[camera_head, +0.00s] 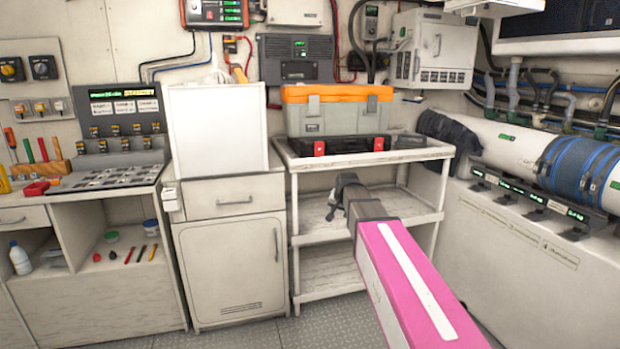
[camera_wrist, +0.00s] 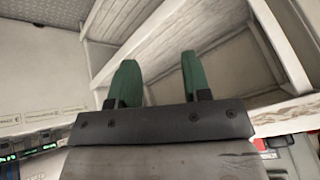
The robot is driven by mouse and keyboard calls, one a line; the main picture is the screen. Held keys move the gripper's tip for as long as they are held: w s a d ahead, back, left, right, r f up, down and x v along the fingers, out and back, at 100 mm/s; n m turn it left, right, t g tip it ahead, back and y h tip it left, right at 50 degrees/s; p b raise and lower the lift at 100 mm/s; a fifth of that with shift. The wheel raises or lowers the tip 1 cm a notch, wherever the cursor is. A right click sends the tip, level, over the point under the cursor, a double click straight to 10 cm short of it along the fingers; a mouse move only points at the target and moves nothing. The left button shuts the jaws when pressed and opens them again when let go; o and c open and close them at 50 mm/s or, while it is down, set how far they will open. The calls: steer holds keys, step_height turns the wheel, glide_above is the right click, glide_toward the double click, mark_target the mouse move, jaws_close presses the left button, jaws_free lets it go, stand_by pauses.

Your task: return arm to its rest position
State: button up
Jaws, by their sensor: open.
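My arm, with a pink and white link, reaches forward from the lower right in the head view. My gripper (camera_head: 341,188) is at its far end, in front of the white shelf unit (camera_head: 418,216). In the wrist view my gripper (camera_wrist: 155,80) shows two green fingers standing apart with nothing between them. It is open and empty. The shelf unit's slatted boards and frame (camera_wrist: 275,35) lie beyond the fingers in the wrist view. I cannot tell the exact gap between the fingers and the shelf.
A grey and orange toolbox (camera_head: 337,112) sits on a black case (camera_head: 345,145) on the shelf's top. A white cabinet (camera_head: 232,255) stands left of the shelf. A pipe wrapped in blue (camera_head: 578,170) runs along the right wall. Bare floor (camera_head: 345,320) shows in front.

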steer(key=s+d+f+n+g, duration=0.2)
steer(key=s+d+f+g, duration=0.1)
steer(key=s+f, duration=0.7)
steer(key=s+d+f+n+g, duration=0.2)
steer(key=s+f, duration=0.9)
steer(key=s, duration=0.6)
steer(key=shift+s+d+g+h, duration=0.3)
steer(key=shift+d+g, duration=0.3)
steer(key=shift+d, duration=0.6)
steer(key=shift+f, duration=0.1)
